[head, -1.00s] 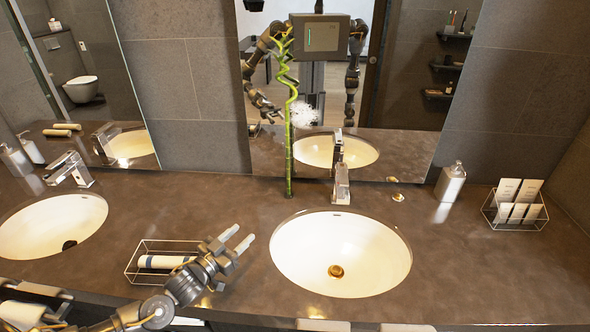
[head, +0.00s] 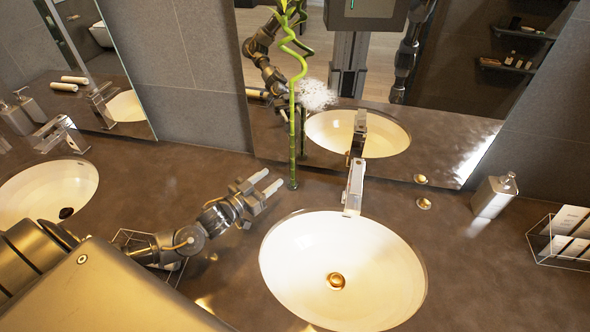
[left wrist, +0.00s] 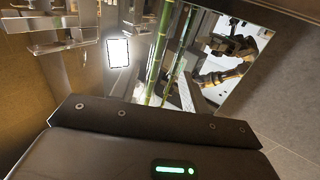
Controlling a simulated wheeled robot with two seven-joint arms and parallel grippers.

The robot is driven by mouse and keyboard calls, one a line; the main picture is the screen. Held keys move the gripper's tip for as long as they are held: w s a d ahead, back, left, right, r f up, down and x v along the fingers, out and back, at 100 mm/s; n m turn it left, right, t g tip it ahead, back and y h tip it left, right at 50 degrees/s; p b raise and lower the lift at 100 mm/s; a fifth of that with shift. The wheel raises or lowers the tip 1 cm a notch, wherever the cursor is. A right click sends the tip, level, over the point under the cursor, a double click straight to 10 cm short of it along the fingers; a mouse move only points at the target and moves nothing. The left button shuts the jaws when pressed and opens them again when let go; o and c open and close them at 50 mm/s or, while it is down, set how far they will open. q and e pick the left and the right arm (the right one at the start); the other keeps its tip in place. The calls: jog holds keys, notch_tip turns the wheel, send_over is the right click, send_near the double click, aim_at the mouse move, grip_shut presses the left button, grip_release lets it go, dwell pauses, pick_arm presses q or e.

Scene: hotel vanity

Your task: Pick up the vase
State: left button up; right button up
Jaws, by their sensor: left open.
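A tall green bamboo stem (head: 292,145) with a curled top stands upright on the dark counter, behind and left of the right sink. I see no separate vase body around it. A fluffy white shape shows beside the stem. My left gripper (head: 265,182) is open and empty, its fingers pointing toward the stem's foot from the front left, a short gap away. In the left wrist view the stem (left wrist: 154,60) rises near the middle with its mirror image close by. My right gripper itself is out of view.
The right sink (head: 342,270) and its faucet (head: 354,185) lie right of my left gripper. A soap bottle (head: 494,194) and a wire rack (head: 560,245) stand farther right. A wire basket (head: 128,238) is partly hidden by my left arm. The mirror (head: 455,135) stands behind.

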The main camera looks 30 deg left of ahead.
aim_at(290, 166)
pick_arm(q)
jog(key=b+x, duration=0.2)
jog(key=x, duration=0.3)
jog(key=shift+d+f, duration=0.1)
jog(key=shift+d, duration=0.1)
jog(key=shift+w, duration=0.25)
jog(key=b+x, duration=0.2)
jog(key=x, duration=0.1)
jog(key=b+x, duration=0.1)
jog(key=shift+w+d+f, duration=0.15)
jog(key=shift+w+f, duration=0.1)
jog(key=shift+f, duration=0.1)
jog(key=shift+w+d, duration=0.1)
jog(key=shift+w, duration=0.15)
jog(key=shift+s+r, duration=0.1)
jog(key=shift+r, duration=0.05)
jog(key=shift+c, duration=0.4)
